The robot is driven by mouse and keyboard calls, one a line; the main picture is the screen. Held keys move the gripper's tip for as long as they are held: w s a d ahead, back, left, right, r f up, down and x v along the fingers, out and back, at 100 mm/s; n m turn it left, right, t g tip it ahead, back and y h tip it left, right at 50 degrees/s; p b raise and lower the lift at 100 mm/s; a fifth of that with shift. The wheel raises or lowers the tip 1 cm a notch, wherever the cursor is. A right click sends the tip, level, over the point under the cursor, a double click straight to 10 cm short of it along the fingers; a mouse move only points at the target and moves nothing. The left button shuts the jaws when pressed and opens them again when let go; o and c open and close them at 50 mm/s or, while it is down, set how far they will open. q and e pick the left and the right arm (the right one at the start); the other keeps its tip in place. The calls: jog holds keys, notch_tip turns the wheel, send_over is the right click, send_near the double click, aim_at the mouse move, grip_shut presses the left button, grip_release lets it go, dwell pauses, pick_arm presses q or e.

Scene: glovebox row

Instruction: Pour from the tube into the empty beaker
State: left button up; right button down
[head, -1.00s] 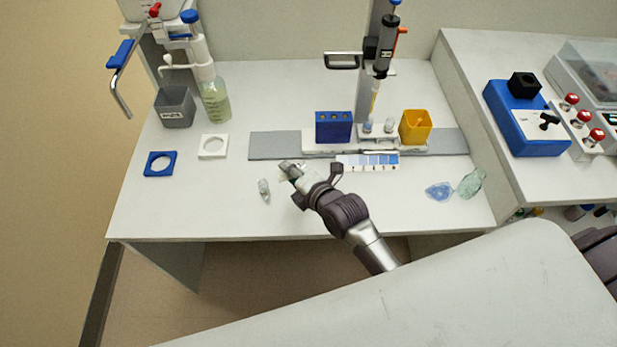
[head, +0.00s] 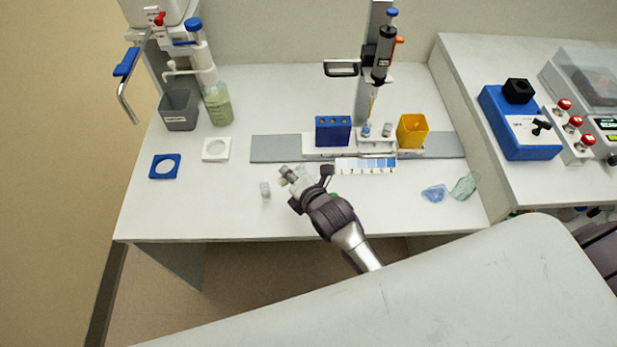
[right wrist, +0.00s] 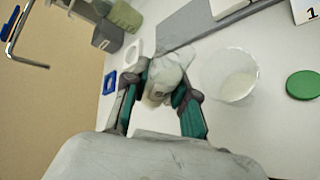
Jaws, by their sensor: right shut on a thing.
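My right gripper (head: 297,180) is low over the front middle of the bench, its fingers in both views. In the right wrist view its teal-sided fingers (right wrist: 160,92) are closed on a whitish translucent tube (right wrist: 168,70), which looks tilted. A round, clear-walled beaker (right wrist: 235,75) stands just right of the fingers, apart from the tube; in the head view the gripper mostly hides it. Whether liquid is in the tube or beaker cannot be told. My left gripper is not in view.
A green cap (right wrist: 302,85) lies right of the beaker. Behind are a blue rack (head: 333,131), a yellow bin (head: 412,131) and a dispenser (head: 383,55). A white ring (head: 215,149) and blue ring (head: 164,167) lie left. The front-left bench is clear.

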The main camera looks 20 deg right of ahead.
aim_at(282, 186)
jog(key=shift+f+p, duration=0.1)
jog(key=shift+p, duration=0.2)
jog(key=shift+w+d+r+n+h+p, duration=0.1)
jog(key=shift+r+n+h+p, duration=0.5)
jog(key=shift+p, duration=0.45)
jog(key=shift+f+n+h, duration=0.6)
jog(key=shift+a+f+n+h+b, duration=0.4)
jog(key=shift+a+n+h+b, duration=0.1)
jog(key=shift+b, duration=0.1)
jog(key=shift+a+f+n+h+b, duration=0.4)
jog(key=shift+a+n+h+b, duration=0.15)
jog(key=shift+a+n+h, duration=0.3)
jog(key=shift+a+f+n+h+b, duration=0.1)
jog(key=shift+a+n+h+b, duration=0.25)
jog(key=shift+a+n+h, duration=0.5)
jog(key=shift+d, duration=0.15)
